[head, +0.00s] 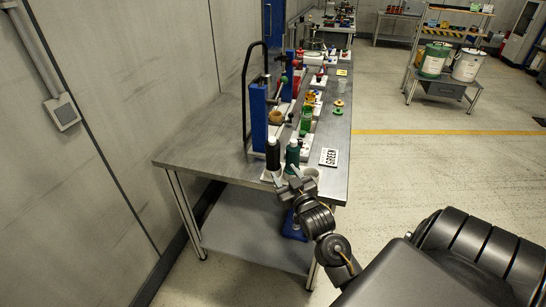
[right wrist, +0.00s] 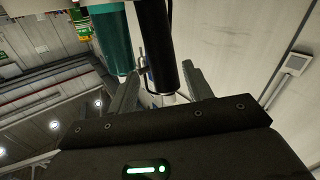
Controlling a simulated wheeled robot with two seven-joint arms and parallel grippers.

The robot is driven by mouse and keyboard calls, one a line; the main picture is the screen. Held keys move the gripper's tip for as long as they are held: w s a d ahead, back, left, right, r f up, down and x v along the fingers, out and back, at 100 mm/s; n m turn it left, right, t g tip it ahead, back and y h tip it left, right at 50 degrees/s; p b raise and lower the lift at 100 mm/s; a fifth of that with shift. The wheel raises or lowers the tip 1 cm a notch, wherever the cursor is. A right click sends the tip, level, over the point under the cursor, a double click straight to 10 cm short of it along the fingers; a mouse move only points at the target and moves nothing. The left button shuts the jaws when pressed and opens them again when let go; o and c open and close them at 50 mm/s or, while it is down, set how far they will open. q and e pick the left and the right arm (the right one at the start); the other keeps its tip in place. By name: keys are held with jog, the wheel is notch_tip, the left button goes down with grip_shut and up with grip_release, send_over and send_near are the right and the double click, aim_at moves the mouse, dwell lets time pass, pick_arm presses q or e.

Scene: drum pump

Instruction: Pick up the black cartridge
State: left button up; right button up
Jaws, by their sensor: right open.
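The black cartridge (head: 273,154) stands upright near the front end of the workbench, left of a dark green cartridge (head: 292,153). My right gripper (head: 287,184) is open and empty, low in front of the two cartridges. In the right wrist view the black cartridge (right wrist: 158,45) reaches down between the two spread fingers (right wrist: 162,75), with a light-coloured tip at its end. The green cartridge (right wrist: 110,40) is left of it there, by the left finger. I cannot tell whether a finger touches either cartridge. My left gripper is not in view.
On the workbench (head: 205,150) a blue post (head: 259,117) and a black hoop frame stand behind the cartridges. A white card reading GREEN (head: 329,157) lies to the right. Coloured parts crowd the bench farther back. The bench's left front is bare.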

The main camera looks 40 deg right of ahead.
aim_at(276, 161)
jog(key=shift+x, duration=1.35)
jog(key=shift+w+p, duration=0.15)
jog(key=shift+p, duration=0.15)
jog(key=x, duration=0.2)
jog(key=p+x, duration=0.1)
jog(key=x, duration=0.2)
jog(key=shift+d+f+p, duration=0.1)
jog(key=shift+f+p, duration=0.15)
jog(key=shift+p, duration=0.05)
jog(key=c, duration=0.8)
jog(key=shift+r, duration=0.15)
jog(key=shift+c, duration=0.5)
